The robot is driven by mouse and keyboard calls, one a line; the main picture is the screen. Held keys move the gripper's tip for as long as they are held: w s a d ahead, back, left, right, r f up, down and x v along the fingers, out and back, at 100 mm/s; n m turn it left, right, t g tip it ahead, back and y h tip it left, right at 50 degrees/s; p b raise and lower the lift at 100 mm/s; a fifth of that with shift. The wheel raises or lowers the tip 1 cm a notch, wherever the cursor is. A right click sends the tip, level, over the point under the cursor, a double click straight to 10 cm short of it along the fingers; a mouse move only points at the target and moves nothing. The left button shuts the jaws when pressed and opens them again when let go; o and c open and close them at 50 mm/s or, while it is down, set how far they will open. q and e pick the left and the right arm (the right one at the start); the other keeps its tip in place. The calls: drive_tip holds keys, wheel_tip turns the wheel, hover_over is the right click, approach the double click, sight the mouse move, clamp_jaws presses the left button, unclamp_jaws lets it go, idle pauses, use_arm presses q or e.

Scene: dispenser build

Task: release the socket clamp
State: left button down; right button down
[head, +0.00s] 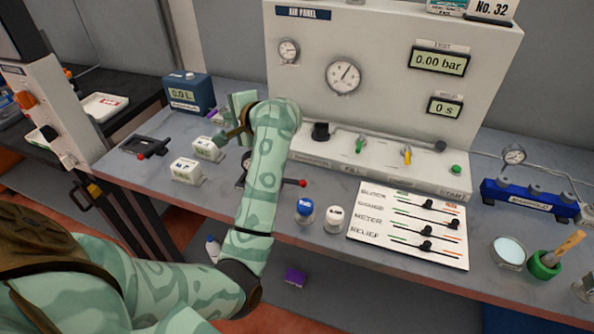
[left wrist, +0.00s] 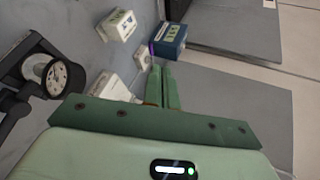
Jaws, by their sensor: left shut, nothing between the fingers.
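A black fixture with a round gauge (left wrist: 57,78) is at the left of the left wrist view; I take it to be the socket clamp. In the head view my left forearm mostly hides it. A lever with a red knob (head: 303,183) sticks out to the right of the arm there. My left gripper (head: 222,138) is above the bench, beyond the fixture and near the small white boxes. Its green fingers (left wrist: 166,86) are together and empty in the left wrist view. The clamp's jaw state is hidden. My right gripper is not in view.
White boxes (head: 186,171) and a blue display box (head: 189,93) stand near the gripper. A black plate with a red-tipped lever (head: 150,147) lies at the bench's left. The air panel (head: 395,90) rises behind. Blue (head: 304,209) and white (head: 334,218) capped pieces stand in front.

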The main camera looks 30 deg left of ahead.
use_arm(q)
drive_tip(key=w+d+f+n+h, duration=0.2)
drive_tip(key=w+d+n+h, duration=0.1)
drive_tip(key=d+h, duration=0.3)
drive_tip(key=w+d+f+n+h, duration=0.2)
drive_tip(key=w+d+n+h, duration=0.1)
drive_tip(key=d, duration=0.5)
drive_tip(key=n+h, duration=0.1)
drive_tip(key=h, duration=0.1)
drive_tip(key=shift+w+f+t+h, duration=0.2)
drive_tip(key=shift+w+t+h, duration=0.1)
drive_tip(key=shift+h, duration=0.1)
drive_tip(key=b+x, duration=0.4)
drive_tip(key=x, duration=0.6)
drive_tip(key=shift+f, duration=0.25)
drive_tip(key=s, duration=0.1)
drive_tip(key=s+p, duration=0.1)
drive_tip(key=s, duration=0.1)
drive_tip(key=shift+s+d, duration=0.1)
drive_tip(key=shift+d, duration=0.3)
drive_tip(key=shift+s+d, duration=0.1)
drive_tip(key=shift+s, duration=0.15)
drive_tip(key=shift+f, duration=0.15)
